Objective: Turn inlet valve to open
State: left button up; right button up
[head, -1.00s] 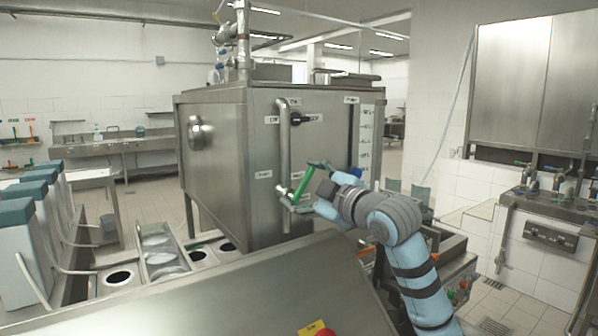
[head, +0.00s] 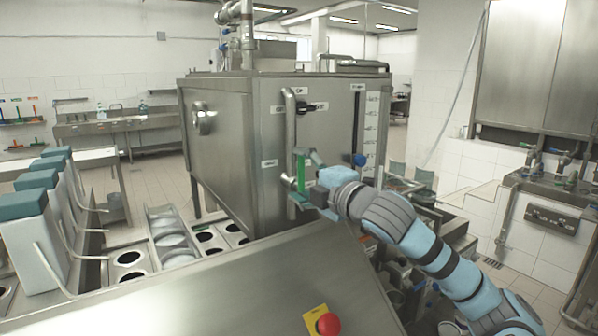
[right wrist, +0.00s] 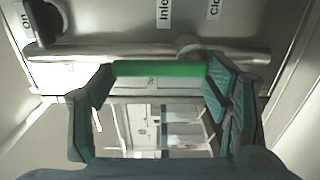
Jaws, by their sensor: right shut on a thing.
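The inlet valve's green handle (head: 301,172) is on the front of the steel tank, at the lower part of a vertical pipe (head: 289,125). The handle stands nearly upright in the head view. My right gripper (head: 302,181) is shut on it, with one finger at its top end and one at its bottom end. In the right wrist view the green handle (right wrist: 160,68) spans between the two fingers, beside the metal pipe (right wrist: 140,52). Labels reading "Inle…" (right wrist: 164,12) and "Clo…" (right wrist: 214,8) are partly cut off. My left gripper is out of view.
A sloped steel panel with a red button (head: 328,323) is in front. Teal-topped dispensers (head: 40,200) stand at left.

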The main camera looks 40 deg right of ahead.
dwell(0.4)
jog(key=o, duration=1.7)
